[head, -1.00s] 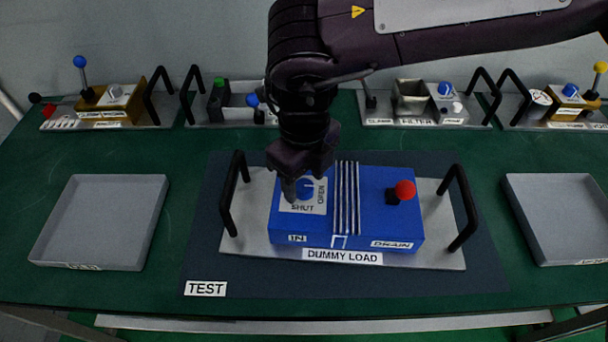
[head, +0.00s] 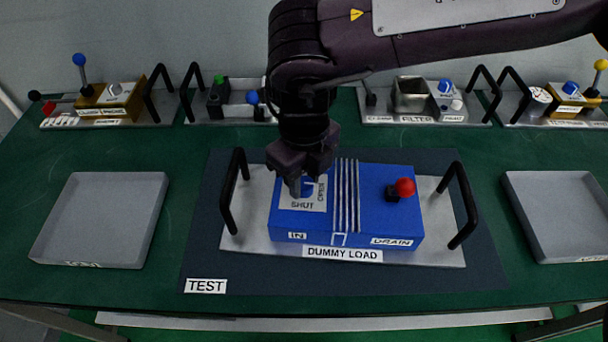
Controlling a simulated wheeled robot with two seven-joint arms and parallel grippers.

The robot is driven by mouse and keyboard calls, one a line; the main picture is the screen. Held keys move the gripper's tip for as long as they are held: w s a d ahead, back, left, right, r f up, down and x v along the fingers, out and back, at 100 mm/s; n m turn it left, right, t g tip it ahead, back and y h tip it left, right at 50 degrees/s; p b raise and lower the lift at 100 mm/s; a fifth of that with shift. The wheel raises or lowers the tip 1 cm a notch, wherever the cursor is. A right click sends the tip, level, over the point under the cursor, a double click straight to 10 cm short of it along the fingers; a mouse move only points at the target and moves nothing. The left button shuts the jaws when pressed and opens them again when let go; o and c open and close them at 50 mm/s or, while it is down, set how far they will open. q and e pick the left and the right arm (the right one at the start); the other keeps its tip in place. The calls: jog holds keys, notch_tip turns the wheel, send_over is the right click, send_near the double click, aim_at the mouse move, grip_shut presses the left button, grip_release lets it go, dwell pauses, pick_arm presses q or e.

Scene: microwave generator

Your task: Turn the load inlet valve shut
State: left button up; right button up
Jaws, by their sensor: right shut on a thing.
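The dummy load (head: 400,228) is a blue box on a silver plate in the middle of the head view. Its inlet valve is a small blue knob (head: 308,186) on a pale label marked SHUT and OPEN, above the IN tag. My right gripper (head: 302,189) points down from above and is shut on this knob, hiding much of it. The knob's exact pointing direction is hard to tell. My left gripper is not in view.
The plate has black handles at left (head: 232,190) and right (head: 462,205). A red drain knob (head: 405,187) stands on the box's right. Grey trays lie at left (head: 100,255) and right (head: 560,255). Several units line the back, including the filter (head: 416,119).

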aim_at(304, 183)
jog(key=shift+m, duration=0.3)
jog(key=m, duration=0.4)
jog(key=shift+m+b, duration=0.4)
jog(key=m, duration=0.2)
jog(key=shift+r+m, duration=0.1)
jog(key=shift+m, duration=0.2)
jog(key=m+p, duration=0.1)
jog(key=m, duration=0.3)
jog(key=shift+r+m+p, duration=0.1)
jog(key=shift+m+p, duration=0.2)
jog(key=shift+p, duration=0.1)
jog(key=m+p, duration=0.2)
jog(key=m, duration=0.2)
jog(key=shift+w+m, duration=0.1)
jog(key=shift+m, duration=0.6)
jog(key=o, duration=1)
notch_tip(304, 183, up, 8)
jog(key=shift+f, duration=0.25)
